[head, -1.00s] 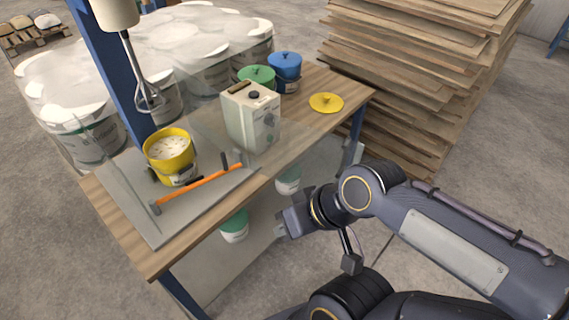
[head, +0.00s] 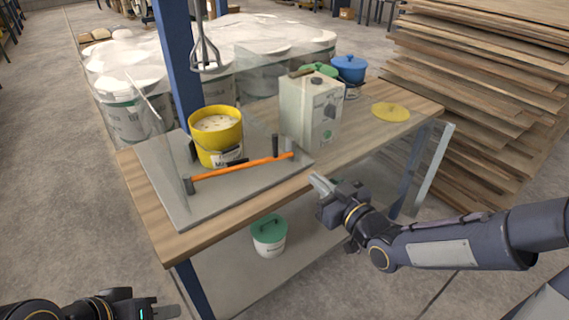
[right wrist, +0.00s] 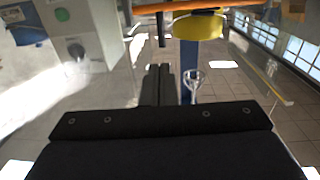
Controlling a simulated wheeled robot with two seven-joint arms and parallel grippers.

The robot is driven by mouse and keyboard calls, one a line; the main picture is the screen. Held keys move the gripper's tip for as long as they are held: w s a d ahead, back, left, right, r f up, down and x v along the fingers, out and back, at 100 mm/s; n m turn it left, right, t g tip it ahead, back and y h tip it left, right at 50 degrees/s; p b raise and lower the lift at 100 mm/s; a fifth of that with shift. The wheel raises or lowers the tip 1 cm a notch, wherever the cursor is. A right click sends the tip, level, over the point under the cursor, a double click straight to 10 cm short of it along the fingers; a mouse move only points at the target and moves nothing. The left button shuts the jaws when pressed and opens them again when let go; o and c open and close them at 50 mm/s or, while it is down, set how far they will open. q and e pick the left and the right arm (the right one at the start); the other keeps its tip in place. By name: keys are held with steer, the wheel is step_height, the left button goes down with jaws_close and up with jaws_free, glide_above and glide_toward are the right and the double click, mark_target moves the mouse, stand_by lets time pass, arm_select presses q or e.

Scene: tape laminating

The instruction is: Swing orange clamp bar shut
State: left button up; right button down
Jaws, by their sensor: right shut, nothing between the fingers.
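The orange clamp bar (head: 235,169) spans the front of the yellow bucket (head: 215,135), from a grey post at its left end to a post near its right end. A dark upright handle (head: 275,145) stands near its right part. The bar also shows along the top of the right wrist view (right wrist: 180,5). My right gripper (head: 321,184) is shut and empty at the table's front edge, right of and below the bar's right end, apart from it. My left gripper (head: 165,311) is low at the bottom left, away from the table; its jaw opening is unclear.
The bucket stands on a grey plate (head: 185,212) with clear panels at its left and back. A beige canister (head: 310,110), a blue pot (head: 349,70) and a yellow lid (head: 391,112) are on the wooden table. A mixer whisk (head: 205,55) hangs above.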

mark_target(277, 144)
steer(key=x, duration=1.4)
steer(key=shift+a+r, duration=0.1)
steer(key=shift+r, duration=0.05)
